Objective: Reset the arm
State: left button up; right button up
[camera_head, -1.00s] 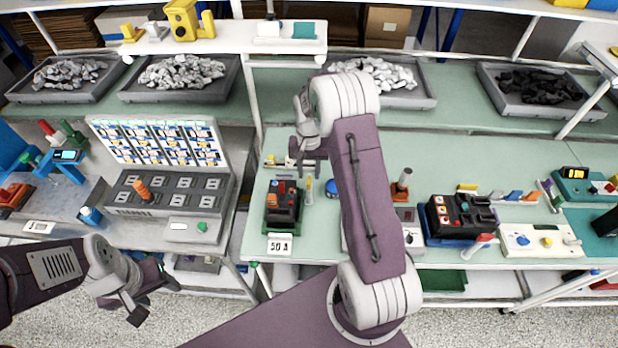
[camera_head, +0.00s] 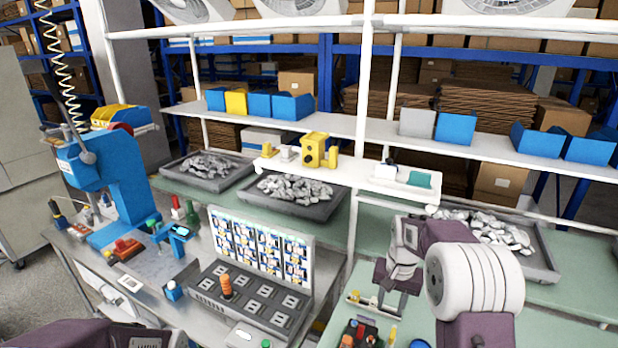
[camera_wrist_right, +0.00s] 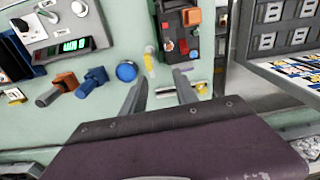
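My right arm (camera_head: 474,283) comes up from the bottom edge in the head view. Its gripper (camera_head: 395,282) hangs over the green bench, to the right of the grey panel tester. In the right wrist view the two fingers (camera_wrist_right: 160,88) are spread apart with nothing between them. A dark breaker unit (camera_wrist_right: 180,32) with red and orange parts lies beyond the fingertips, apart from them. My left arm (camera_head: 95,336) shows only as a purple link at the bottom left; its gripper is outside the picture.
A grey slotted tester (camera_head: 255,300) with an orange plug stands left of the right gripper. A blue press (camera_head: 128,180) stands far left. Stone trays (camera_head: 300,208) and a white shelf (camera_head: 345,172) lie behind. A blue knob (camera_wrist_right: 126,71) and a yellow piece (camera_wrist_right: 150,64) are near the fingers.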

pick_arm(q)
notch_tip(320, 180, down, 4)
jog(key=shift+a+r+b, duration=0.1)
jog(key=shift+r+b, duration=0.15)
jog(key=shift+b, duration=1)
pick_arm(e)
jog(key=s+a+f+n, duration=0.2)
jog(key=s+a+f, duration=0.1)
jog(key=s, duration=0.6)
jog(key=s+a+f+n, duration=0.3)
jog(key=s+a, duration=0.2)
jog(key=s, duration=0.5)
jog(key=shift+a+f+n+t, duration=0.3)
pick_arm(q)
jog(key=shift+s, duration=0.1)
